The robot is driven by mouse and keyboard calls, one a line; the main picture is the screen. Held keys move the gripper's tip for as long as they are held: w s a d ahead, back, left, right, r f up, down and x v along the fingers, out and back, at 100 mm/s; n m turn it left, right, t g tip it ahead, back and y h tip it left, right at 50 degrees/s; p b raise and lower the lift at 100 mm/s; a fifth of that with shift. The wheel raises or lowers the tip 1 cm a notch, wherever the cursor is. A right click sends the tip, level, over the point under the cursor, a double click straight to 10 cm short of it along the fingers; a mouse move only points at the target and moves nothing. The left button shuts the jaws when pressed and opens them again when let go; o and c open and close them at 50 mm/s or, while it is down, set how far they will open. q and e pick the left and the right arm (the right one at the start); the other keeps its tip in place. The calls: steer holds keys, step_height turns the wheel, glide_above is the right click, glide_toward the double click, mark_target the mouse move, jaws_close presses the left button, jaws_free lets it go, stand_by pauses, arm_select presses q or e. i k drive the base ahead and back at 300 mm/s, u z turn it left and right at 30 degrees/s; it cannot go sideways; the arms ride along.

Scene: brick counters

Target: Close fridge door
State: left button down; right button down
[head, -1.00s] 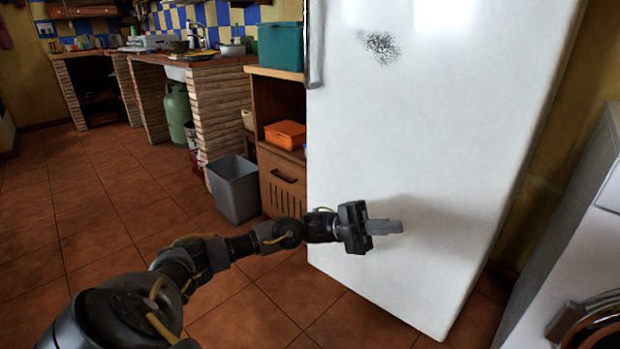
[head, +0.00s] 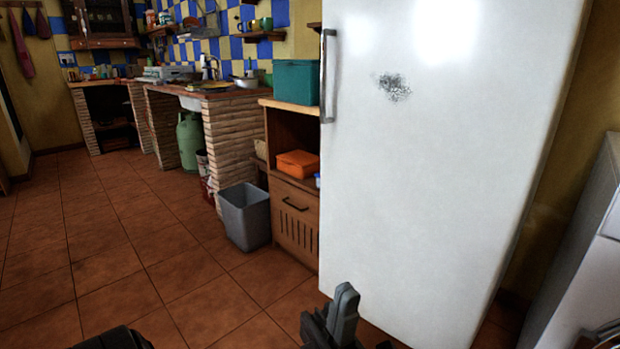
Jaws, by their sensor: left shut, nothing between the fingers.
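The white fridge door (head: 440,170) fills the middle right of the head view. Its front faces me and it looks flush with the fridge, though its right side edge is hard to judge. The metal handle (head: 329,75) is on the upper left edge of the door. My left gripper (head: 347,292) is at the bottom of the view, in front of the door's lower left part. Its fingers are shut and hold nothing. Whether they touch the door I cannot tell. My right gripper is not in view.
A wooden cabinet (head: 298,215) stands left of the fridge, with a teal box (head: 296,82) on top and an orange box (head: 297,163) on its shelf. A grey bin (head: 244,216) stands on the floor. A white appliance (head: 590,265) stands at right. The tiled floor at left is clear.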

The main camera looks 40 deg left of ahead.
mark_target(436, 118)
steer(key=k, duration=1.2)
steer(key=u, duration=0.75)
steer(key=i, duration=1.65)
steer(key=z, duration=0.85)
